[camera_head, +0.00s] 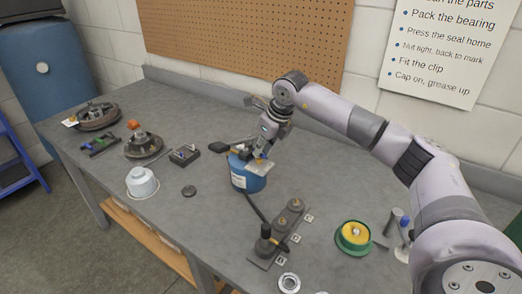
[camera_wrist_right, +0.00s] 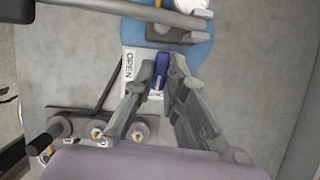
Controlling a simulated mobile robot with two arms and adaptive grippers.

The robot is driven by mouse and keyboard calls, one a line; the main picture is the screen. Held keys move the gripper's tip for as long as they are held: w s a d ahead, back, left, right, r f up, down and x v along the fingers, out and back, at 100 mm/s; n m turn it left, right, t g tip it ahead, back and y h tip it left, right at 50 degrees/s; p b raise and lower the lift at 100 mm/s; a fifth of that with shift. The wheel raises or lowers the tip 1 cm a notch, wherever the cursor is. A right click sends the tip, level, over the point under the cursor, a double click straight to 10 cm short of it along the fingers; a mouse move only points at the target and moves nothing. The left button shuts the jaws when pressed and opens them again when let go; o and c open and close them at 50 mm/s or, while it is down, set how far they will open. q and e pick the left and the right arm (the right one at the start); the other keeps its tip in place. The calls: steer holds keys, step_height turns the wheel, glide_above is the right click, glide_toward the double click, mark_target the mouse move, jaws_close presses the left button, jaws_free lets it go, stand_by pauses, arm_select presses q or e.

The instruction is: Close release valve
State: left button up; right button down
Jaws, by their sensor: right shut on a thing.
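A blue canister (camera_head: 247,182) with a white label stands on the grey workbench. My right gripper (camera_head: 262,150) reaches down to its top from the right. In the right wrist view the canister top (camera_wrist_right: 198,52) is a blue disc, and a tag reading "OPEN" (camera_wrist_right: 128,62) lies at its edge. My right gripper (camera_wrist_right: 160,82) is shut on a small dark blue lever (camera_wrist_right: 161,70) beside this tag, which I take for the release valve. The fingers hide part of the lever and the tag's other side. My left gripper is not in view.
A black hose (camera_head: 256,209) runs from the canister to a block with several fittings (camera_head: 280,235). A grey bar (camera_wrist_right: 130,14) crosses above the canister. A green-and-yellow round part (camera_head: 354,237) is at the right. A pale blue pot (camera_head: 141,182) stands left.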

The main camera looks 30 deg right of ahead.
steer(key=shift+r+n+y, duration=0.1)
steer(key=shift+n+y, duration=0.2)
steer(key=shift+n, duration=0.4)
steer(key=c, duration=1.6)
jaws_free()
steer(key=v, duration=1.2)
